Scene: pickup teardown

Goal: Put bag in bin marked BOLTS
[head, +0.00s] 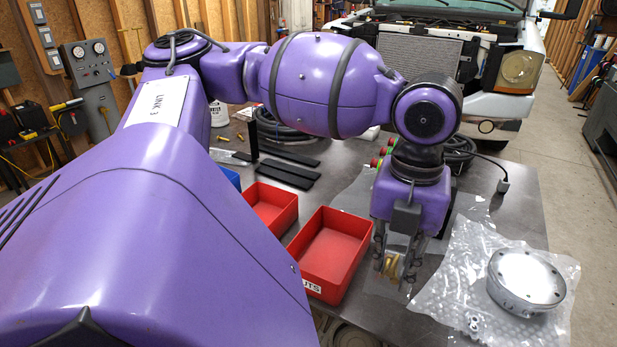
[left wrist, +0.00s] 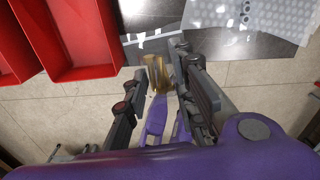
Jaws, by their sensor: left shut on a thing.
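My left gripper (head: 393,268) points down past the table's front edge, to the right of the nearer red bin. It is shut on a small gold-brown item, taken as the bag (head: 391,263); the fingers hide part of it. In the left wrist view the bag (left wrist: 158,72) shows between the fingertips. The nearer red bin (head: 345,262) is empty and has a white label (head: 312,286), partly covered, ending in "UTS". A farther red bin (head: 288,216) is partly behind my arm. A blue bin edge (head: 230,178) shows beyond it. No BOLTS label is readable. My right gripper is out of view.
A round metal part (head: 525,279) lies on bubble wrap (head: 455,290) at the table's right. Black strips (head: 288,175), coiled cable and red buttons are farther back on the grey table (head: 510,195). A vehicle front (head: 490,75) stands behind.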

